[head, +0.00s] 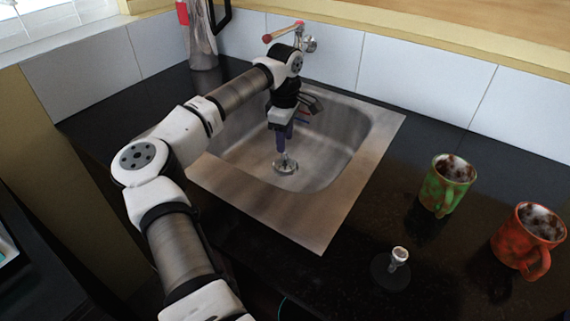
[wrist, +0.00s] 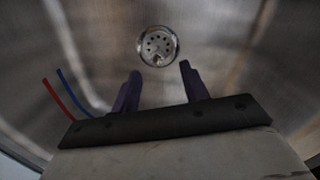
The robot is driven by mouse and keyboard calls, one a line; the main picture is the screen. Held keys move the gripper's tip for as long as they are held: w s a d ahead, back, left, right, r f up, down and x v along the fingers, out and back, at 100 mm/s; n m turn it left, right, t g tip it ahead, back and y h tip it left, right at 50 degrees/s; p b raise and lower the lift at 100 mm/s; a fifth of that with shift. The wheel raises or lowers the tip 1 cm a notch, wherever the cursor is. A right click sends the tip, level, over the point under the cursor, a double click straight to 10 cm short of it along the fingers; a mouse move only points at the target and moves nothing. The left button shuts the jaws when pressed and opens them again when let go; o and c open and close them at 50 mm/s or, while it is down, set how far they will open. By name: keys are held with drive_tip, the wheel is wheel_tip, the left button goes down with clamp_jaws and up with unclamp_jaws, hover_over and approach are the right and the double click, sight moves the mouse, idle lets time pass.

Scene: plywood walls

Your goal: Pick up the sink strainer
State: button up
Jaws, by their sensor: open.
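The sink strainer (head: 287,168) is a small round metal piece low in the basin, at the drain. In the wrist view the strainer (wrist: 158,43) is a shiny disc with several dark holes and a small bright knob near its lower edge. It lies just beyond the two purple fingertips, centred a little above the gap between them. My gripper (head: 283,149) points down into the sink above the strainer. Its fingers (wrist: 160,68) are apart with nothing between them. I cannot tell the exact height left between fingertips and strainer.
The steel sink (head: 333,215) has walls around my gripper. A faucet (head: 286,32) is on the back wall. A green mug (head: 440,190), a red mug (head: 520,245) and a black disc with a pale knob (head: 389,272) stand right on the dark counter. A metal jug (head: 201,38) is back left.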

sight(285, 154)
wheel_tip(285, 154, down, 5)
drive_tip(key=shift+w+f+p, duration=0.1)
drive_tip(key=shift+w+p, duration=0.05)
drive_tip(key=shift+p, duration=0.55)
drive_tip(key=shift+c, duration=0.3)
clamp_jaws()
